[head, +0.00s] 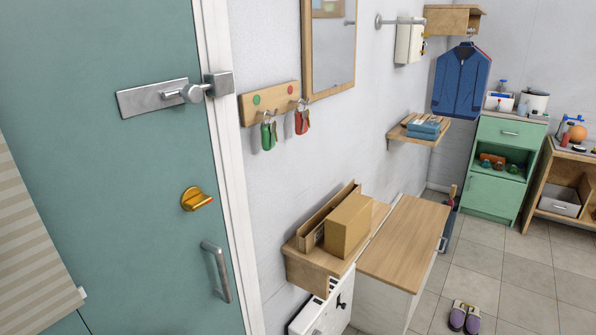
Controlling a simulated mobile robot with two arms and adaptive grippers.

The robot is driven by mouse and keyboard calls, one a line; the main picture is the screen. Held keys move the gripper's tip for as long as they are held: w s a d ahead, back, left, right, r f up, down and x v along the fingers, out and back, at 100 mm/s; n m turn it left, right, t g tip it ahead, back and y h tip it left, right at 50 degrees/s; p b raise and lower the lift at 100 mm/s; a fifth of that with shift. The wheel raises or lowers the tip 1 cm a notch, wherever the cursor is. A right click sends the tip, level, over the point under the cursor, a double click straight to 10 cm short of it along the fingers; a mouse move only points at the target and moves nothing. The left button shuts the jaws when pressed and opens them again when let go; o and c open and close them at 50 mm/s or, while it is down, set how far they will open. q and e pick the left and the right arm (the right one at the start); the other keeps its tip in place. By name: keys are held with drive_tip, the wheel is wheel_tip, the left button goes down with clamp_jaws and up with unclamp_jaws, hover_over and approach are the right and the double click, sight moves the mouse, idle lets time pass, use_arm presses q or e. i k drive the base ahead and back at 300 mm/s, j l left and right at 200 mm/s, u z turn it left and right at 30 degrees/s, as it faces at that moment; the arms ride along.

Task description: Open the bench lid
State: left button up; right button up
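The bench lid (405,243) is a flat light-wood panel in the lower middle of the head view. It lies level on the bench's white body (381,306) and looks shut. Its left edge runs beside a wooden shelf with boxes, and its right edge faces the open floor. Neither of my grippers is in view.
A wooden shelf (303,262) holding cardboard boxes (349,224) adjoins the lid's left side. Purple shoes (464,317) sit on the tiled floor right of the bench. A green door (105,170) fills the left. Floor (500,275) between bench and green cabinet (492,195) is mostly clear.

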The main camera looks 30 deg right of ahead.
sight(400, 256)
drive_tip(key=z, duration=1)
